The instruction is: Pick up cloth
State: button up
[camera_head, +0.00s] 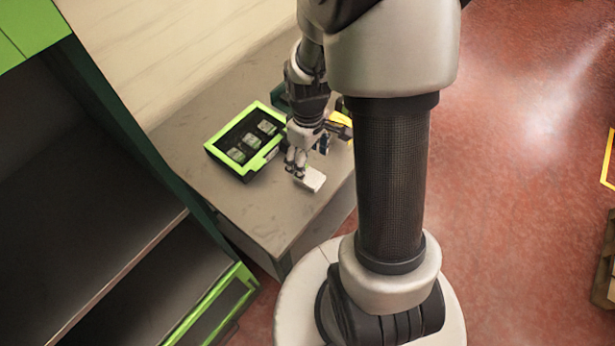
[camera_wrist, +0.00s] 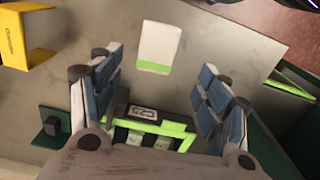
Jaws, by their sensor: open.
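The cloth (camera_head: 313,180) looks like a small white folded block and lies on the grey table near its front right edge. In the wrist view the cloth (camera_wrist: 160,42) shows a green strip along its lower edge and lies beyond the fingertips, between their lines. My gripper (camera_head: 296,166) is open just above and to the left of the cloth. In the wrist view my gripper (camera_wrist: 160,72) has its fingers spread with nothing between them. I cannot tell whether a fingertip touches the cloth.
A black tray with a green rim (camera_head: 221,158) holds several small items left of my gripper. It also shows in the wrist view (camera_wrist: 168,131). A yellow object (camera_head: 341,119) stands behind my gripper, partly hidden. The table front (camera_head: 265,212) is clear. Green-edged shelves (camera_head: 215,305) stand at left.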

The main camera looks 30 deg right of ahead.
aim_at(309, 176)
jog(key=f+b, duration=0.1)
jog(key=f, duration=0.1)
jog(key=f+b, duration=0.1)
jog(key=f, duration=0.2)
jog(key=f+b, duration=0.1)
jog(key=f, duration=0.2)
jog(key=shift+w+d+f, duration=0.1)
jog(key=shift+d+f, duration=0.05)
jog(key=shift+d, duration=0.1)
jog(key=shift+c, duration=0.4)
jog(key=c, duration=1)
